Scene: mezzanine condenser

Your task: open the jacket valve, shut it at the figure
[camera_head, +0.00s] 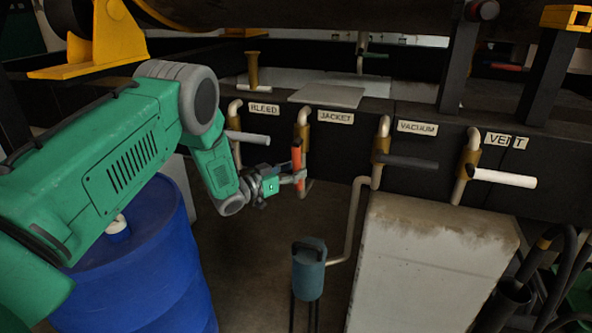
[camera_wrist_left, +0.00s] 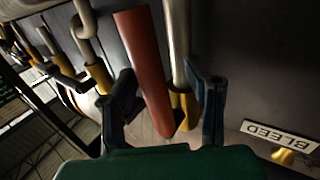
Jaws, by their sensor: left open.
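The jacket valve's orange-red handle (camera_head: 297,160) points downward below its brass body (camera_head: 303,132), beside the JACKET label (camera_head: 335,116). In the left wrist view the handle (camera_wrist_left: 145,65) runs between my fingers. My left gripper (camera_head: 298,178) is open, with one finger on each side of the handle. Gaps show beside the handle in the wrist view, but I cannot tell whether either finger touches it. No readable figure or gauge shows. My right gripper is not in view.
The white bleed handle (camera_head: 248,137) is just left, the black vacuum handle (camera_head: 408,162) and white vent handle (camera_head: 503,178) to the right. A blue drum (camera_head: 150,270) stands under my left arm. A blue-grey canister (camera_head: 309,268) and pale block (camera_head: 430,270) stand below.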

